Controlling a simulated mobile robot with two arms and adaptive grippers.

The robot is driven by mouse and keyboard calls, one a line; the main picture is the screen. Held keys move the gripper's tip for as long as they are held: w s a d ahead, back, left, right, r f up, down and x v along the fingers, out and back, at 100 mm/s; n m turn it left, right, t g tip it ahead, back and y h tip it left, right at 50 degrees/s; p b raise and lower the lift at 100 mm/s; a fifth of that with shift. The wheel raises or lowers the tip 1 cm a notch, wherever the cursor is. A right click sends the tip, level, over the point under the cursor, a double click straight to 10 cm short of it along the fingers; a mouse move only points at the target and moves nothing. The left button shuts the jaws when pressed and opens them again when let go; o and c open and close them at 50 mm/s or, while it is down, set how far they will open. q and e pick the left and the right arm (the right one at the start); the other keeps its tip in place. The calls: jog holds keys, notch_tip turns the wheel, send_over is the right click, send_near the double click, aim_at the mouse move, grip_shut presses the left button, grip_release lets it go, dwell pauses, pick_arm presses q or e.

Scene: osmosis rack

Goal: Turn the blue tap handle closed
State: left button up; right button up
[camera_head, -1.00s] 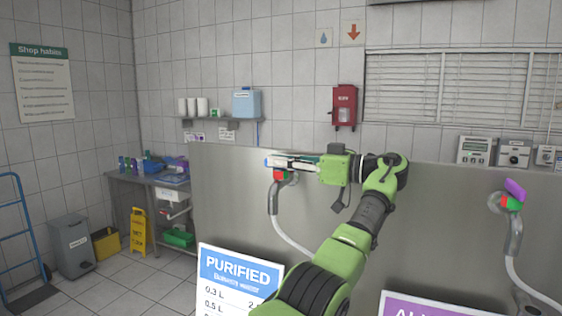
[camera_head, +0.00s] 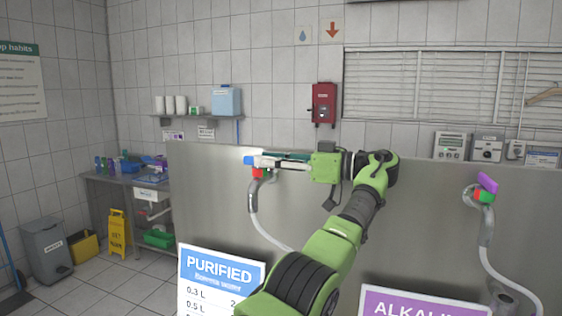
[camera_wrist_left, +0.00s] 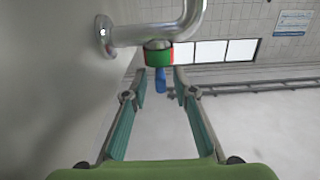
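The blue tap handle (camera_head: 248,160) shows at the tip of my left gripper (camera_head: 262,161), at the top of the purified water tap. In the left wrist view the blue handle (camera_wrist_left: 160,82) lies just beyond and between the two fingertips (camera_wrist_left: 160,84). The fingers are apart, with a gap on each side of the handle. Contact cannot be made out. A green and red collar (camera_wrist_left: 157,56) sits between the handle and the bent metal pipe (camera_wrist_left: 155,32). In the head view the fingers partly cover the tap. My right gripper is not in view.
The taps stand against a large steel panel (camera_head: 210,200). A second tap with a purple handle (camera_head: 487,182) is at the right. A PURIFIED sign (camera_head: 220,275) and an ALKALINE sign (camera_head: 420,303) are in front.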

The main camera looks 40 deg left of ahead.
pick_arm(q)
jog(key=shift+v, duration=2.35)
jog(key=shift+s+d, duration=0.1)
jog(key=shift+d, duration=0.05)
jog(key=shift+f, duration=0.1)
